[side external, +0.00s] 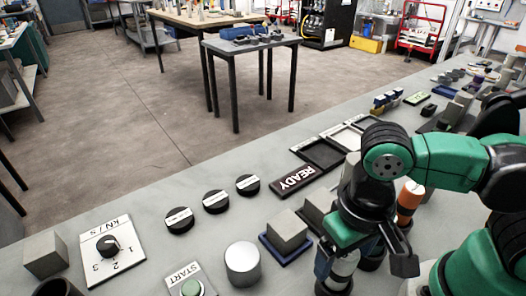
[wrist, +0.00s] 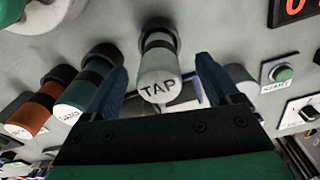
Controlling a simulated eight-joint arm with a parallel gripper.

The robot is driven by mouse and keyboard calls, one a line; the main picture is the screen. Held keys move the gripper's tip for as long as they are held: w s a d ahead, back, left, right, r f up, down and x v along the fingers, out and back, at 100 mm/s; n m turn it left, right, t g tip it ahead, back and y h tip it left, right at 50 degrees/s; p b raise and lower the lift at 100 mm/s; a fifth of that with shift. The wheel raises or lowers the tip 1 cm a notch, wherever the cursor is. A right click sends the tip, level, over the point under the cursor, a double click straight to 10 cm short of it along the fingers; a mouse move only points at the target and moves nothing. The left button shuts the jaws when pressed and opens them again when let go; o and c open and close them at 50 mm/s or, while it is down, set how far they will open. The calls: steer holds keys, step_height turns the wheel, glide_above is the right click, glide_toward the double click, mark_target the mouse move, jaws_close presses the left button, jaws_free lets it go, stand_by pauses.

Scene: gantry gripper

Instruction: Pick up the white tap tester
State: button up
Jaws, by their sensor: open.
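The white tap tester (wrist: 160,78) is a pale cylinder marked TAP, with a dark band farther along it. It shows in the middle of the wrist view, between the two blue fingers of my gripper (wrist: 162,68). The fingers are apart, one on each side, with a visible gap to the tester. In the side external view, my gripper (side external: 346,264) is low over the bench at the right, and a white part of the tester (side external: 344,268) shows beneath it. The gripper hides much of the tester there.
A green tester (wrist: 80,103) and an orange tester (wrist: 33,117) stand left of the tap tester in the wrist view. Grey blocks (side external: 287,229), a metal cylinder (side external: 242,264) and a READY sign (side external: 297,178) are near my gripper. Black discs (side external: 216,202) lie farther left.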

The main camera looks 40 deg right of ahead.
steer(key=shift+f, duration=1)
steer(key=shift+c, duration=0.2)
jaws_close()
steer(key=shift+r, duration=0.1)
